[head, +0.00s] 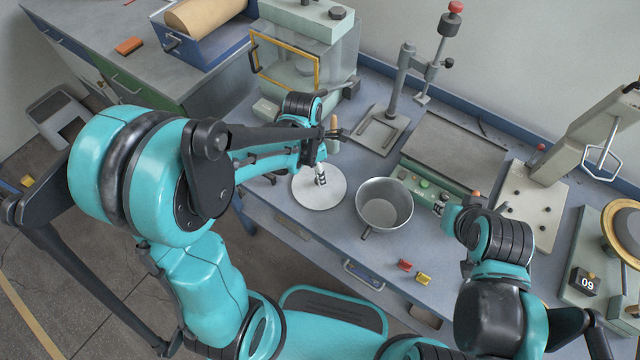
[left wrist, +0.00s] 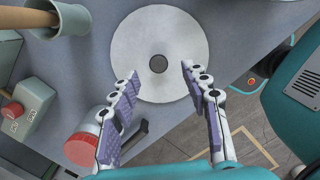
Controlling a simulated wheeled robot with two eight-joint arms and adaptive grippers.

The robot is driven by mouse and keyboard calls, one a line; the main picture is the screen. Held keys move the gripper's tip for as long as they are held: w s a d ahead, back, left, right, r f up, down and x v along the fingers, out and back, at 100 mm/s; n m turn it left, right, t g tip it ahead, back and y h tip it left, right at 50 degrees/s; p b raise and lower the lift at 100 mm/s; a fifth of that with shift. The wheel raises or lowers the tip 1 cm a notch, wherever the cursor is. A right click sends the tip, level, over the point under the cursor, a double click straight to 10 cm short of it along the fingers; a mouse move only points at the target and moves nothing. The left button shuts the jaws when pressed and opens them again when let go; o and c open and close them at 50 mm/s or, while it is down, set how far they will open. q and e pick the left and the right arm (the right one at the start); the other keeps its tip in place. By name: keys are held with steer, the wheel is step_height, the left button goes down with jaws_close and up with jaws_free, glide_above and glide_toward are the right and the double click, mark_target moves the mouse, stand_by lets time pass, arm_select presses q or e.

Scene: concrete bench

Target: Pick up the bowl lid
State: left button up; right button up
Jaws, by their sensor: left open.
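The bowl lid (head: 306,197) is a flat, pale round disc with a dark central knob, lying near the front edge of the bench. It also shows in the left wrist view (left wrist: 188,38), with its knob (left wrist: 158,64) in the middle. My left gripper (head: 321,178) is over the lid. In the left wrist view its fingers (left wrist: 156,72) are open and apart, one towards each side of the knob, with nothing between them. The metal bowl (head: 385,208) stands just right of the lid. My right gripper (head: 440,207) is right of the bowl; its fingers are mostly hidden.
A red block (head: 404,265) and a yellow block (head: 424,279) lie near the front edge. A grey stand (head: 380,132) and a flat-topped device (head: 455,150) are behind the bowl. A red-capped item (left wrist: 80,149) is beside the left fingers. A wooden handle (left wrist: 28,20) rises left of the lid.

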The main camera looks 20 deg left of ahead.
arm_select(q)
steer(key=f, duration=0.1)
steer(key=f+b, duration=0.1)
steer(key=f, duration=0.1)
steer(key=f+b, duration=0.1)
steer(key=shift+w+d+f, duration=0.1)
steer(key=shift+w+f, duration=0.15)
steer(key=shift+f, duration=0.05)
steer(key=shift+r, duration=0.1)
jaws_close()
steer(key=shift+r, duration=0.1)
